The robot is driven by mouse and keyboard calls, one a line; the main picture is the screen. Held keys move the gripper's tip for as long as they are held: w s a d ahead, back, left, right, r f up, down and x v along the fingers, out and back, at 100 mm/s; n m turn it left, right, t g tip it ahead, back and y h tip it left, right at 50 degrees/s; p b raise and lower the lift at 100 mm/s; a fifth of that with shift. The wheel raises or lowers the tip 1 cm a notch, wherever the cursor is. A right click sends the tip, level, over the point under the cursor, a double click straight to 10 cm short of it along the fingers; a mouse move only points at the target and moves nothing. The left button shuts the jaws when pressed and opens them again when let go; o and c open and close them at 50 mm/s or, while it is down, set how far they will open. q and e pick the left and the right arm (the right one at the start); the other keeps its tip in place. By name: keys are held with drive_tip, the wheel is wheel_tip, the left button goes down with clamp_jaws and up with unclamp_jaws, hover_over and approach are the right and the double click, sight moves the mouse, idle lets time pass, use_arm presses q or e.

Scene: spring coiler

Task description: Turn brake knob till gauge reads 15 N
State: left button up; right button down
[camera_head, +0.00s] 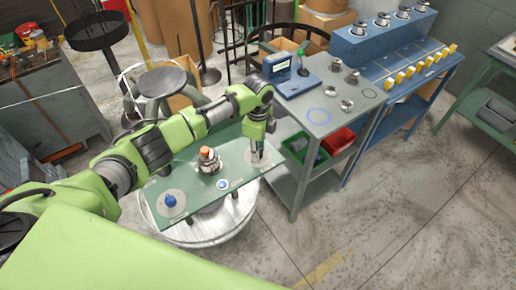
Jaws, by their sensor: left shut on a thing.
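A green plate (195,208) stands on a round white base in front of me. My left gripper (257,153) points down over the plate's right end, above a pale round disc. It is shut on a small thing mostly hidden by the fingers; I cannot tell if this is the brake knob. A blue knob-like piece (171,202) sits on a grey disc at the plate's left end. A metal part with an orange top (208,158) stands mid-plate. A small blue-and-white round piece (222,184), perhaps a dial, is at the front edge; no reading is legible. My right gripper is out of view.
A grey table (330,118) stands right of the plate, with a blue display instrument (277,68) and small metal parts. Green and red bins (338,142) sit below. A blue bench (410,52) is beyond. A stool (168,82) is behind my arm. The right foreground floor is clear.

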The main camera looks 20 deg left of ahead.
use_arm(q)
drive_tip(key=o, duration=1.1)
drive_tip(key=shift+o, duration=0.2)
wheel_tip(320, 180, up, 12)
